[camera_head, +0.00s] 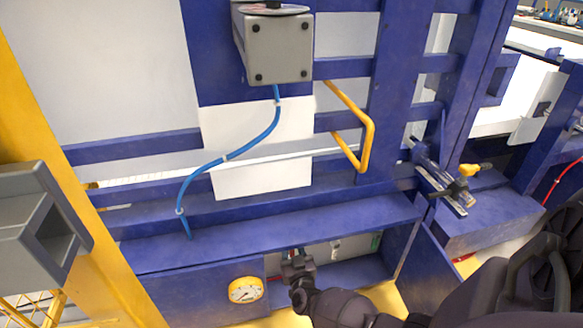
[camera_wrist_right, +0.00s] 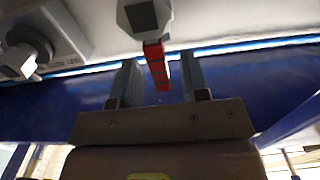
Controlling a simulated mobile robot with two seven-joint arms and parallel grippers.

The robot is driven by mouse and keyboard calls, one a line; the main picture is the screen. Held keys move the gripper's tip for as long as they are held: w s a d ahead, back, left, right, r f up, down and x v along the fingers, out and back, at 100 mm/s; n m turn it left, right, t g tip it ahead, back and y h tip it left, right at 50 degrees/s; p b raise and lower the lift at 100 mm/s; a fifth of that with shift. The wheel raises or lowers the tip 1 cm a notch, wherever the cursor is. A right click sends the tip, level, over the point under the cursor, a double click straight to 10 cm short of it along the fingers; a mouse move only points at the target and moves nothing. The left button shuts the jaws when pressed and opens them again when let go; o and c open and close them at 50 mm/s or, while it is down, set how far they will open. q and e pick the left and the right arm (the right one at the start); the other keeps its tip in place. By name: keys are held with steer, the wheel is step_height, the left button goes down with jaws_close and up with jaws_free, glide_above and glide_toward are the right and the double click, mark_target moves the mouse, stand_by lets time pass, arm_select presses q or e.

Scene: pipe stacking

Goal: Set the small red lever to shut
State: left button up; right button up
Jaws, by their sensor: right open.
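The small red lever (camera_wrist_right: 156,66) hangs from a grey valve-like knob (camera_wrist_right: 145,17) in the right wrist view. My right gripper (camera_wrist_right: 160,80) is open, with one finger on each side of the lever's lower end. I cannot tell whether either finger touches it. In the head view my right gripper (camera_head: 297,264) reaches under the blue beam, in front of a grey panel (camera_head: 345,247). The lever cannot be made out clearly there. My left gripper is not in view.
A yellow-rimmed gauge (camera_head: 245,290) is left of my right gripper. The blue beam (camera_head: 290,228) lies just above it. Another grey knob (camera_wrist_right: 22,62) is left of the lever in the wrist view. A yellow handle (camera_head: 367,130) and blue hose (camera_head: 228,157) are higher up.

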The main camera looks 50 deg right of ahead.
steer(key=shift+w, duration=0.1)
jaws_close()
steer(key=shift+d, duration=0.1)
stand_by(0.4)
